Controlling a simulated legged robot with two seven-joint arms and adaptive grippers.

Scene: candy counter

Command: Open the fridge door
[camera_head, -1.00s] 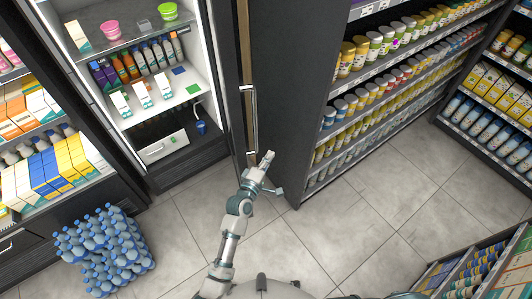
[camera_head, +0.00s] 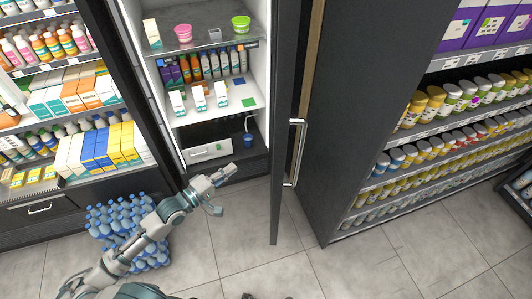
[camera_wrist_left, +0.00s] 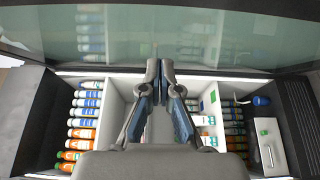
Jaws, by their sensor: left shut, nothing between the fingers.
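The fridge (camera_head: 212,118) stands open in the head view, its white lit shelves uncovered. Its dark door (camera_head: 288,110) stands swung out, seen nearly edge-on at the right of the opening. The silver handle (camera_head: 297,150) is on the door's far side from the opening. My left gripper (camera_head: 228,176) is shut and empty, low in front of the fridge opening, left of the door and apart from the handle. In the left wrist view, the closed fingers (camera_wrist_left: 160,72) show in front of shelves with bottles. My right gripper is not in view.
A shelf rack of jars (camera_head: 440,140) stands to the right of the door. A stack of blue bottles (camera_head: 120,225) is on the floor at left, close to my left arm. Tiled floor (camera_head: 270,265) is clear before the fridge. Inside, a white drawer-like box (camera_head: 210,150) sits low.

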